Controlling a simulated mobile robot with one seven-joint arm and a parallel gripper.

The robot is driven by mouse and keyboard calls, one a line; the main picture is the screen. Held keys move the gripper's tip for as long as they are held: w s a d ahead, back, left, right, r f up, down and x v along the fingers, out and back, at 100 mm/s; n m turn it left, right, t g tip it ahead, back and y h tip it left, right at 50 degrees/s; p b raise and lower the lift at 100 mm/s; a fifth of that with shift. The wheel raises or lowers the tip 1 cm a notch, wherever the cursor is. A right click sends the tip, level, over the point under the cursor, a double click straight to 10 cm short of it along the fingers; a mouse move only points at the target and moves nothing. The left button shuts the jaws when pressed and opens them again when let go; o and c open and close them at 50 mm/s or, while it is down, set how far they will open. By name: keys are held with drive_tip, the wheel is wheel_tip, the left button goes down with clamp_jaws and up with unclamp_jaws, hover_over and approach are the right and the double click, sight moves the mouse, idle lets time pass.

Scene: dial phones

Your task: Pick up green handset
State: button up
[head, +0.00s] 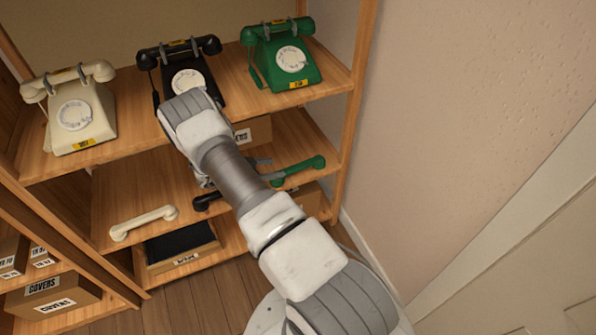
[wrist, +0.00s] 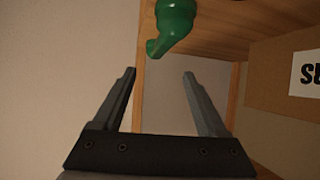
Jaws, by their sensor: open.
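A loose green handset (head: 305,170) lies on the middle shelf, towards its right end. My gripper (head: 268,169) is at its left end, partly hidden behind my arm. In the wrist view my gripper (wrist: 160,76) is open with nothing between its fingers. One end of the green handset (wrist: 175,20) shows beyond the fingertips at the top of that view; the rest is cut off. I cannot tell whether they touch. The green phone (head: 287,58) stands at the right of the upper shelf with another green handset (head: 277,28) on its cradle.
A black phone (head: 185,75) and a cream phone (head: 78,110) stand on the upper shelf (head: 135,122). A loose cream handset (head: 143,222) and a partly hidden black handset (head: 206,202) lie on the middle shelf. A cardboard box (wrist: 270,85) is right in the wrist view.

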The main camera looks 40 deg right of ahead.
sight(297, 166)
drive_tip(key=b+x, duration=0.1)
drive_tip(key=x, duration=0.3)
drive_tip(key=shift+d+f, duration=0.2)
drive_tip(key=shift+d, duration=0.15)
drive_tip(key=b+x, duration=0.2)
drive_tip(key=x, duration=0.2)
drive_tip(key=shift+d+f, duration=0.2)
drive_tip(key=shift+f, duration=0.1)
drive_tip(key=shift+d+f, duration=0.1)
drive_tip(key=shift+d, duration=0.25)
clamp_jaws()
